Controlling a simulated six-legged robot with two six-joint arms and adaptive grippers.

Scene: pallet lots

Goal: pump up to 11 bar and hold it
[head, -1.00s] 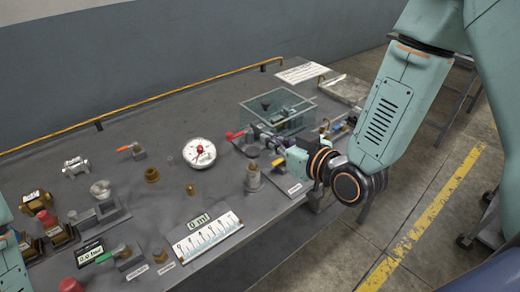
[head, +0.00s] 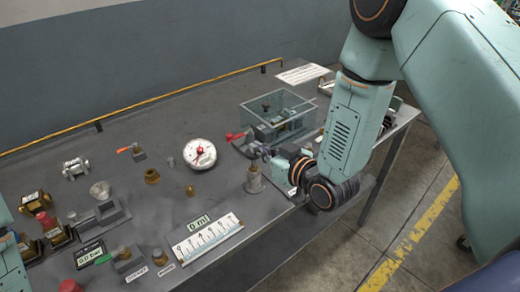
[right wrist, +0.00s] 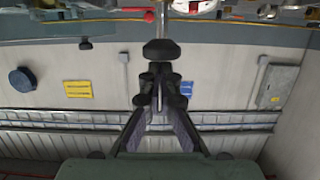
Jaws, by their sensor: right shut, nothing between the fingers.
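A round white gauge (head: 200,154) with a red centre lies on the bench. A small display (head: 90,254) seems to read 0.0 bar, and another label (head: 198,222) reads 0 ml above a white scale (head: 208,238). My right gripper (head: 260,150) is shut and empty, right of the gauge, near a red-handled lever (head: 237,135) and above a grey post (head: 254,178). In the right wrist view its fingers (right wrist: 160,75) are together behind a dark rounded knob (right wrist: 160,48) on a thin rod; contact is unclear. Only part of my left arm shows; its gripper is out of view.
A clear box (head: 278,115) stands behind my right gripper. An orange-handled valve (head: 132,150), brass fittings (head: 152,176) and a metal funnel (head: 100,190) stand on the left half. A yellow rail runs along the back edge.

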